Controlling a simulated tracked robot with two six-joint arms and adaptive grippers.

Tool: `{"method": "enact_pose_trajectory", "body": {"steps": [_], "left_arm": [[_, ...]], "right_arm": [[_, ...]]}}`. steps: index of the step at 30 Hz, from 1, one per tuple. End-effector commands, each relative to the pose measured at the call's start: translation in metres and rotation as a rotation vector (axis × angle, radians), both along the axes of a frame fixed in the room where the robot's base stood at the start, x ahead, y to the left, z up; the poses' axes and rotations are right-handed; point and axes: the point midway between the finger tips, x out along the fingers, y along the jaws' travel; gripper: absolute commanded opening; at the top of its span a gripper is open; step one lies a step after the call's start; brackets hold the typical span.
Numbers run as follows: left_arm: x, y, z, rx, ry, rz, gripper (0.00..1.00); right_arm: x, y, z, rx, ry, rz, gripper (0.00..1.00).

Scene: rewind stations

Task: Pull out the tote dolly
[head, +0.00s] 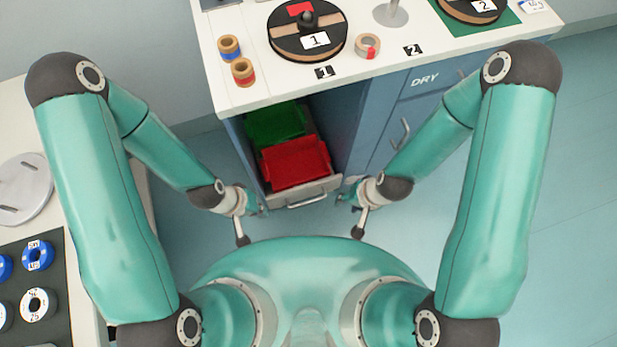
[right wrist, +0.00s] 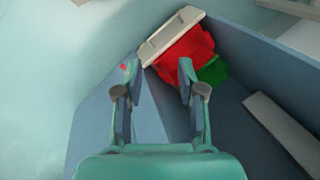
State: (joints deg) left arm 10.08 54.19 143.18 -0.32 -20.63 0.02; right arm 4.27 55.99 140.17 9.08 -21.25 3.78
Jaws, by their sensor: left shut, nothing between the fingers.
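The tote dolly (head: 322,187) stands low in the open bay under the counter, its pale front panel with a grey bar handle facing me. It carries a red tote (head: 295,163) in front and a green tote (head: 276,124) behind. In the right wrist view the dolly's pale front edge (right wrist: 172,36) shows past my fingers, with the red tote (right wrist: 184,58) and green tote (right wrist: 212,70). My left gripper (head: 261,208) is shut and empty, just left of the dolly front. My right gripper (right wrist: 158,72) is open and empty, right of the handle and apart from it.
The white counter (head: 240,100) above holds reel station 1 (head: 307,30) and several tape rolls. A blue cabinet marked DRY (head: 425,82) stands right of the bay. A side table (head: 100,270) with spools is at the left. Floor shows in front of the dolly.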

Motion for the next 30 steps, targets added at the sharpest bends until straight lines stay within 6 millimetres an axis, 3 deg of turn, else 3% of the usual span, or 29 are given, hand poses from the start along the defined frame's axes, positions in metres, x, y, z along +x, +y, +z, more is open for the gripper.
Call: {"method": "enact_pose_trajectory", "body": {"steps": [1, 6, 15, 21, 30], "left_arm": [[0.000, 0.000, -0.034, 0.000, 0.001, 0.001, 0.00], [0.000, 0.000, -0.105, 0.000, 0.001, 0.001, 0.00], [0.000, 0.000, -0.220, 0.000, 0.001, 0.001, 0.00], [0.000, 0.000, -0.264, 0.000, 0.001, 0.001, 0.00], [0.000, 0.000, -0.281, 0.000, 0.000, 0.001, 0.00]], "right_arm": [[0.009, 0.004, -0.036, -0.016, 0.000, -0.042, 0.39], [0.042, 0.018, -0.109, -0.071, 0.011, -0.255, 0.39], [0.086, 0.065, -0.220, -0.101, 0.033, -0.671, 0.39], [0.098, 0.094, -0.259, -0.088, 0.054, -0.867, 0.39], [0.103, 0.107, -0.278, -0.079, 0.068, -0.952, 0.39]]}}
